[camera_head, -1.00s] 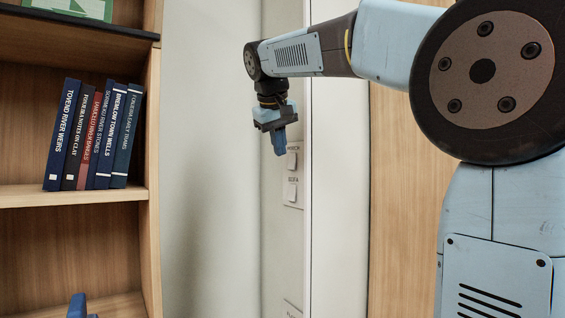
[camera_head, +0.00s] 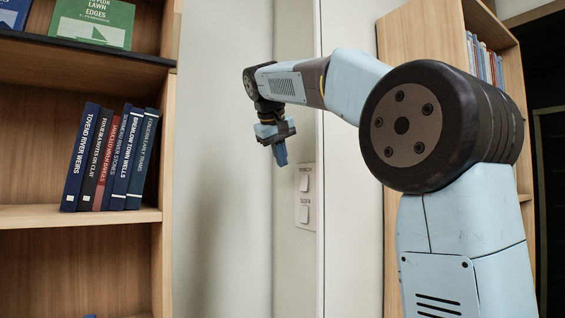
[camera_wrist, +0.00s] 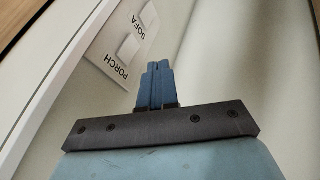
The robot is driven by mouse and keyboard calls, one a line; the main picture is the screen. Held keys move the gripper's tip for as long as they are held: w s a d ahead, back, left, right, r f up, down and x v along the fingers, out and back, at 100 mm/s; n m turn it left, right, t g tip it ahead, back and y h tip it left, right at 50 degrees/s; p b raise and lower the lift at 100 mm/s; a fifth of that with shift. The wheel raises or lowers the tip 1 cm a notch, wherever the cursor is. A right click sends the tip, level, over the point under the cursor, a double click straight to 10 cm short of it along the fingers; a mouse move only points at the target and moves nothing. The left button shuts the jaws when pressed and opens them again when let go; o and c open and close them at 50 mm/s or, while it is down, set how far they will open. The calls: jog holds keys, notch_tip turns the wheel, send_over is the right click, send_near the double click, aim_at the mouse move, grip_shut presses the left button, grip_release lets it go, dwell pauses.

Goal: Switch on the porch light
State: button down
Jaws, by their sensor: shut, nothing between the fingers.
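A pale switch plate (camera_head: 306,196) is on the wall in the head view, with two white rockers one above the other. The wrist view shows the plate's labels, PORCH (camera_wrist: 116,67) and SOFA (camera_wrist: 124,28). The upper rocker (camera_head: 304,184) is the one just below the PORCH label; it also shows in the wrist view (camera_wrist: 128,47). The lower rocker (camera_head: 305,214) goes with SOFA. My gripper (camera_head: 281,160) is shut and empty, pointing down, above and left of the plate in the head view. Its blue fingers (camera_wrist: 154,68) appear apart from the rockers. I cannot tell how the rockers are tilted.
A wooden bookcase (camera_head: 166,240) with several upright books (camera_head: 108,158) and a green book (camera_head: 92,22) stands at the left. Another bookcase (camera_head: 430,35) stands behind my arm at the right. A white vertical trim (camera_head: 319,265) runs beside the plate. The wall left of the plate is bare.

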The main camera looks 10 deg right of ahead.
aim_at(301, 190)
jog(key=shift+w+d+f, duration=0.85)
jog(key=shift+d+f, duration=0.2)
jog(key=shift+f, duration=0.15)
jog(key=shift+w+d+f, duration=0.85)
jog(key=shift+d+f, duration=0.2)
jog(key=shift+f, duration=0.1)
jog(key=shift+w+d+f, duration=0.85)
jog(key=shift+d+f, duration=0.2)
jog(key=shift+f, duration=0.15)
jog(key=shift+d, duration=0.3)
jog(key=shift+a, duration=0.25)
jog(key=shift+r, duration=0.8)
